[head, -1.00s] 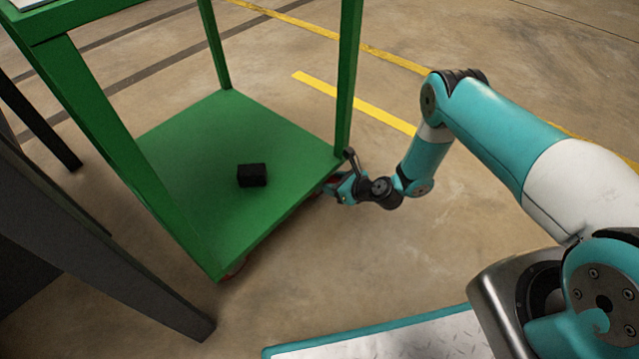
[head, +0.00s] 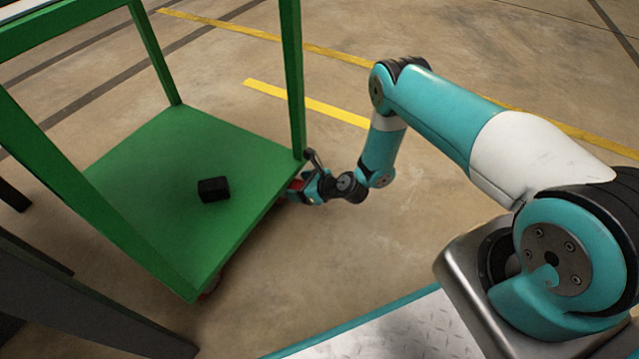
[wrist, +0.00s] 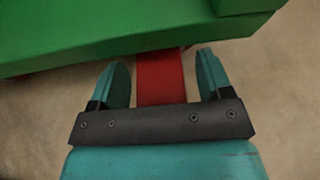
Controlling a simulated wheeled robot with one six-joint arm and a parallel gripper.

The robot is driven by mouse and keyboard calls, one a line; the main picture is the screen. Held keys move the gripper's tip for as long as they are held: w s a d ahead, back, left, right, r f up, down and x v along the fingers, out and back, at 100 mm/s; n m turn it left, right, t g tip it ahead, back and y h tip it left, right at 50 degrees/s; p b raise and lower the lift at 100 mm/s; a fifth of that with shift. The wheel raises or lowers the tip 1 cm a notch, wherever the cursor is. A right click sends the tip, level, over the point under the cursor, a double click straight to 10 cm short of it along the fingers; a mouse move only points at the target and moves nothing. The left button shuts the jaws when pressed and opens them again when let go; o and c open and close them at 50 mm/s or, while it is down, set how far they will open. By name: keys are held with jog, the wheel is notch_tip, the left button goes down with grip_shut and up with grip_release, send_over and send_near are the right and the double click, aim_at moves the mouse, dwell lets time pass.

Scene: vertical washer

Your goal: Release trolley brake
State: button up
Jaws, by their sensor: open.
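The green trolley (head: 150,225) stands at the left in the head view, with its low shelf and upright posts. A red brake pedal (wrist: 161,80) sticks out from under the trolley's edge (wrist: 110,28) in the wrist view. My gripper (wrist: 162,82) is open, with one teal finger on each side of the red pedal and a visible gap to each finger. In the head view my gripper (head: 299,189) is low beside the trolley's right corner post. The far end of the pedal is hidden under the green shelf.
A small black box (head: 213,189) lies on the trolley's shelf. Dark grey beams (head: 85,305) stand at the lower left.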

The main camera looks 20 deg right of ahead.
jog(key=p+v, duration=0.8)
jog(key=v, duration=0.8)
jog(key=shift+s+d, duration=0.2)
jog(key=shift+s, duration=0.05)
jog(key=shift+r, duration=0.1)
